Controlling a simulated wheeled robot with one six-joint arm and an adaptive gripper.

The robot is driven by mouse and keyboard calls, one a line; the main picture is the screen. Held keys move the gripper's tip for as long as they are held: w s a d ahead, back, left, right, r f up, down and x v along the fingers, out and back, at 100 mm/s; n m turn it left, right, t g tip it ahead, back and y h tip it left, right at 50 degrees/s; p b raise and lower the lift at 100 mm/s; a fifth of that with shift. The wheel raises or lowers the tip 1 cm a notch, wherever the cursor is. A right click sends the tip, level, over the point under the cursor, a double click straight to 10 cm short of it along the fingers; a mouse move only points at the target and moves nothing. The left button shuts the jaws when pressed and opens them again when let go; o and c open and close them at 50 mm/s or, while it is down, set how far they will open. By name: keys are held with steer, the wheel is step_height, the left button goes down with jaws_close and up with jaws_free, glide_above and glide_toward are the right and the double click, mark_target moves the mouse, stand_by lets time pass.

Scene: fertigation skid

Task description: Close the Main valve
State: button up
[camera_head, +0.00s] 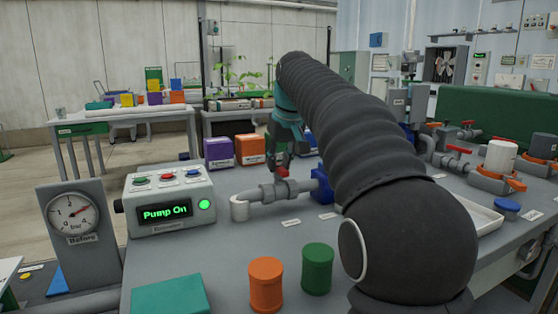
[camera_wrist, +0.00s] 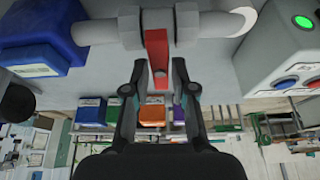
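A valve with a red lever handle (camera_head: 281,170) sits on a grey pipe (camera_head: 268,192) on the bench, between a white elbow and a blue block. I cannot read a Main label on it. The handle also shows in the wrist view (camera_wrist: 157,48), with its end between my fingertips. My gripper (camera_head: 281,150) is just above and behind the valve in the head view. In the wrist view my gripper (camera_wrist: 160,70) is open, with a gap between the handle and each finger. My arm hides part of the bench behind it.
A control box (camera_head: 168,203) reading "Pump On" with a lit green lamp and a gauge (camera_head: 73,214) stand left. Orange (camera_head: 266,284) and green (camera_head: 317,268) canisters stand in front. Purple (camera_head: 218,152) and orange (camera_head: 249,149) boxes are behind. More red-handled valves (camera_head: 459,149) are at right.

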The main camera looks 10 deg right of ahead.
steer(key=shift+o, duration=0.7)
steer(key=v, duration=1.2)
stand_by(0.8)
